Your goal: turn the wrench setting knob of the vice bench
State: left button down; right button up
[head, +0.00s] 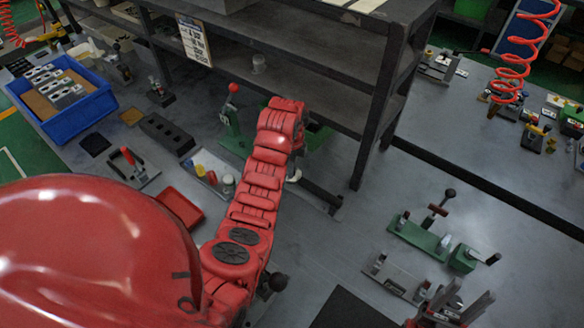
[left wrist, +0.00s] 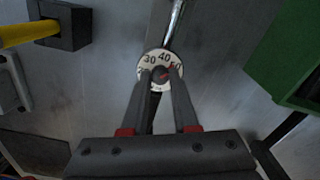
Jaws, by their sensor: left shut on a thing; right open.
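In the left wrist view a white dial with black numbers, 30 and 40 among them, surrounds the dark setting knob of the wrench (left wrist: 144,72). A small red mark shows on it. My left gripper (left wrist: 161,76) is shut on the knob at the dial's middle, and its fingers cover the lower part of the dial. A shiny metal shaft runs up from the dial. In the head view my red left arm reaches over the green vice (head: 232,128) and hides most of the wrench and the gripper. My right gripper (head: 466,298) is open and empty at the lower right.
A dark metal shelf (head: 310,85) stands right behind the vice. A blue bin (head: 68,122) with metal blocks is at the left. A green fixture with a lever (head: 418,236) lies on the bench near my right gripper.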

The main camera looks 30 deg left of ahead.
pick_arm(q)
jog(key=shift+m, duration=0.5)
jog(key=c, duration=0.7)
grip_release()
